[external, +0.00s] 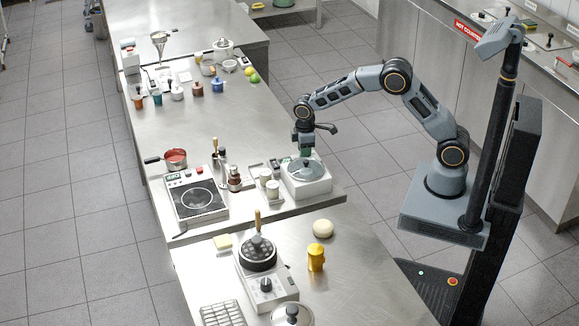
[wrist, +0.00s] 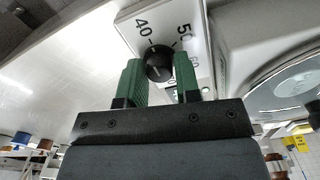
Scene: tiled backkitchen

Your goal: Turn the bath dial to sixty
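The bath (external: 318,187) is a white appliance with a round lid on the steel counter in the external view. Its dial (wrist: 158,62) is a black round knob on a white panel in the wrist view. The number 40 is printed up and left of the knob, 50 up and right, and 60 further right, partly hidden. The dial's pointer is too unclear to read. My gripper (wrist: 160,78) has green fingers on both sides of the knob, seemingly touching it. In the external view my gripper (external: 305,152) points down at the bath's back edge, hiding the dial.
Small white jars (external: 272,190) and a brown bottle (external: 234,180) stand left of the bath. A hotplate (external: 196,198) and a red pan (external: 176,157) are further left.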

